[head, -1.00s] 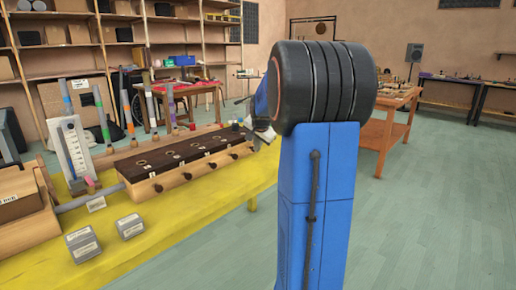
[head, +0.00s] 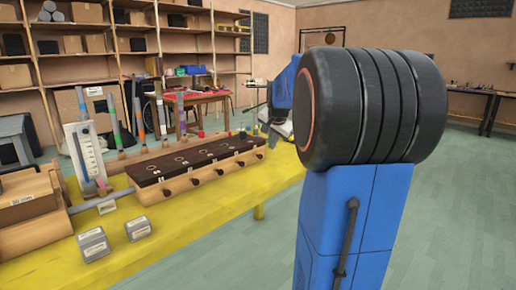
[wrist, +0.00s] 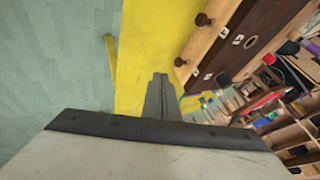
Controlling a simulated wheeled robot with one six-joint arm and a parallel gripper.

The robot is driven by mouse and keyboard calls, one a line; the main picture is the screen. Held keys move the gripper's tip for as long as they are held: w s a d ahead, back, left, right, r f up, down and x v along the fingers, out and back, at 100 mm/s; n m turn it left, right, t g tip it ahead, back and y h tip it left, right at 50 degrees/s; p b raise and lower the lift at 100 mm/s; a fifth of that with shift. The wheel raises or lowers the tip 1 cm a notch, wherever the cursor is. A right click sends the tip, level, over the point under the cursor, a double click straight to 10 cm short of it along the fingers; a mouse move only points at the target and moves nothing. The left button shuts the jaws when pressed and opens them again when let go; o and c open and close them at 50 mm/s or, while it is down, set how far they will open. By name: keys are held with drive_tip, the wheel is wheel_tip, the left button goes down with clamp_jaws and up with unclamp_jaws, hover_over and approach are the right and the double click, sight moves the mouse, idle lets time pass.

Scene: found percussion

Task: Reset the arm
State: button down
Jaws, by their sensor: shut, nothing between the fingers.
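My arm stands upright in the right half of the head view, with a blue link below a thick black ribbed joint. Its far part reaches behind that joint, over the right end of the yellow table (head: 185,236). My gripper (wrist: 160,80) shows in the wrist view with its dark fingers together and nothing between them. It points along the yellow table's edge, with green floor to the left. In the head view the fingertips are too small and covered to make out.
A wooden box with a dark top and several knobs (head: 200,160) lies on the yellow table near my gripper. Two small grey boxes (head: 93,245) (head: 137,228) sit at the front. A red-topped table (head: 190,97) and shelves stand behind. Floor at the right is clear.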

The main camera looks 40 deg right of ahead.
drive_tip(key=shift+a+r, duration=0.1)
drive_tip(key=s+a+f+n+y, duration=0.1)
drive_tip(key=s+a+f+n, duration=0.2)
drive_tip(key=a, duration=0.5)
drive_tip(key=s+a+n, duration=0.2)
drive_tip(key=s+a, duration=0.2)
drive_tip(key=a, duration=0.4)
drive_tip(key=s+a+f+n+y, duration=0.1)
drive_tip(key=s+a+f+n, duration=0.2)
drive_tip(key=a, duration=0.5)
drive_tip(key=s+a+f+n+y, duration=0.1)
drive_tip(key=s+a+f+n, duration=0.3)
drive_tip(key=s, duration=0.5)
drive_tip(key=s+a+f+n+g+y, duration=0.1)
drive_tip(key=s+a+f+n, duration=0.3)
drive_tip(key=s+a, duration=0.4)
drive_tip(key=shift+s+a+f, duration=0.4)
drive_tip(key=shift+s+f, duration=0.3)
